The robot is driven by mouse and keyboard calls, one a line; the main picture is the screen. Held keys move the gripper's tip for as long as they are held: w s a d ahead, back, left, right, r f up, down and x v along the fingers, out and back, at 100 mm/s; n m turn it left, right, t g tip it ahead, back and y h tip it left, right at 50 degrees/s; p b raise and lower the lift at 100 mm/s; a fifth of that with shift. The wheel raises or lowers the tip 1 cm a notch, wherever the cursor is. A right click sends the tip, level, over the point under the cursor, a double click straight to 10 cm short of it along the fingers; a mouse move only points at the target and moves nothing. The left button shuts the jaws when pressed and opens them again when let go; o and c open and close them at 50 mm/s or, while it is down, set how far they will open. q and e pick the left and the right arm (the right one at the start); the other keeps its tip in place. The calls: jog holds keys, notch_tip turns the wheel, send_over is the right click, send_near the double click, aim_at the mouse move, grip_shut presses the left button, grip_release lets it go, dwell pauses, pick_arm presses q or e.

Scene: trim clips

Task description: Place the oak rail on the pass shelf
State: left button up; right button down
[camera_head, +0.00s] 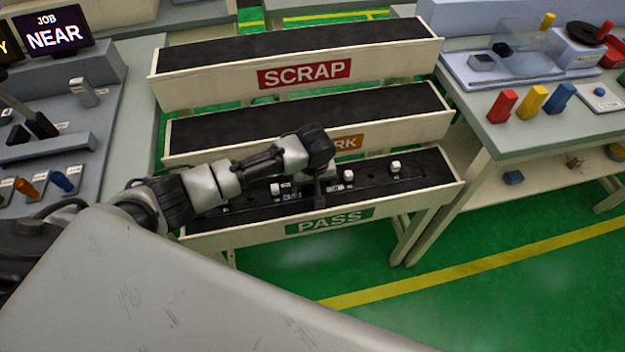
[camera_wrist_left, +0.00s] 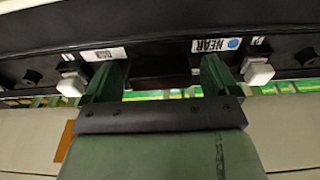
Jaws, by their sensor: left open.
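The pass shelf (camera_head: 420,202) is the nearest pale trough, with a green PASS label and a dark lining. A long dark rail (camera_head: 372,172) with white clips lies in it, and I take this as the oak rail. In the left wrist view the rail (camera_wrist_left: 280,45) runs across the picture, with a NEAR label, a blue dot, and a second label too small to read surely. My left gripper (camera_head: 319,193) is low over the rail's middle. Its fingers (camera_wrist_left: 161,75) are open on either side of a dark brown middle part. The arm hides part of the rail. My right gripper is out of view.
The rework trough (camera_head: 400,128) and scrap trough (camera_head: 390,62) stand behind the pass shelf. A bench with coloured blocks (camera_head: 531,102) is at right. Another bench with a NEAR job screen (camera_head: 55,33) is at left. Green floor is free at front right.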

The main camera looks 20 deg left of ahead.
aim_at(314, 192)
pick_arm(q)
notch_tip(314, 192, up, 12)
jog(key=s+p, duration=0.1)
jog(key=shift+d, duration=0.45)
jog(key=shift+s, duration=0.1)
